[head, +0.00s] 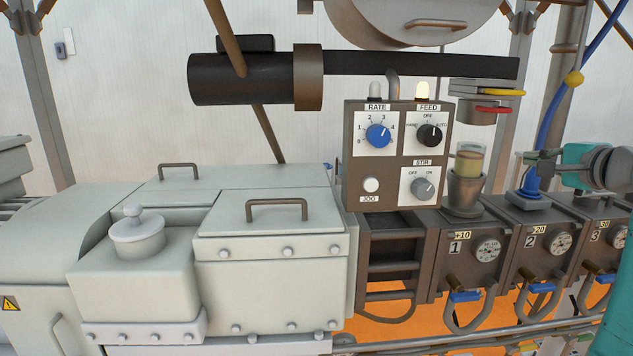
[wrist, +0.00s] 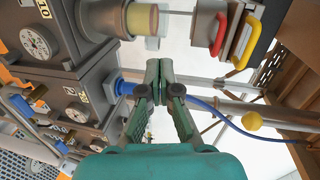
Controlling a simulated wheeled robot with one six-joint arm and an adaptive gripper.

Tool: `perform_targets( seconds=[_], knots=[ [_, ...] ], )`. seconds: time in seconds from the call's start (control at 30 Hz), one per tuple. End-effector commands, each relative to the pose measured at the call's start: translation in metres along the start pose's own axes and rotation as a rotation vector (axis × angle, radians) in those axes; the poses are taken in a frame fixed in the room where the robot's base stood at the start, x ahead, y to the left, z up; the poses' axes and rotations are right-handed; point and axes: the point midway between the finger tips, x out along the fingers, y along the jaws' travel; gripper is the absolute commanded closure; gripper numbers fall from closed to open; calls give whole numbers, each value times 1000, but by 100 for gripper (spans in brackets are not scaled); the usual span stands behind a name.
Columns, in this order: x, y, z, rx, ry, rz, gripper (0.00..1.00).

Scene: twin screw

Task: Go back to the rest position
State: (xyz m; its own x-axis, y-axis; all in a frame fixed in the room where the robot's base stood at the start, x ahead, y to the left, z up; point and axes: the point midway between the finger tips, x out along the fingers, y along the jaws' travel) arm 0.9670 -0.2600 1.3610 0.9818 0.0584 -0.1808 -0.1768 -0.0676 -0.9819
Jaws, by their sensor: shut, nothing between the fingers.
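My gripper shows at the right edge of the head view (head: 545,163), its teal and grey parts just above station 2 (head: 510,240). In the wrist view my gripper (wrist: 159,68) has its two green fingers together with nothing between them. A clear glass vessel with yellowish content (head: 469,160) stands in the grey holder (head: 464,190) on station 1, to the left of my gripper. It also shows at the top of the wrist view (wrist: 142,20).
A control panel (head: 397,157) with RATE, FEED and STIR knobs and a JOG button stands left of station 1; its FEED lamp (head: 423,90) glows. Red (head: 493,109) and yellow (head: 502,92) handled plates hang above station 1. A blue hose (head: 572,105) runs behind my gripper.

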Motion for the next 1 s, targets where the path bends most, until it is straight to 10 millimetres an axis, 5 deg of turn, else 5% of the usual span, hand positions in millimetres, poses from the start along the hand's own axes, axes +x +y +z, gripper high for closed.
perform_targets(
  seconds=[0.2, 0.47, 0.73, 1.0],
  knots=[
    [32, 96, 25, -46, 12, -1, 100],
    [45, 204, 62, -129, 40, 6, 100],
    [33, 309, 107, -238, 71, 26, 100],
    [-4, 401, 154, -374, 97, 57, 100]
  ],
)
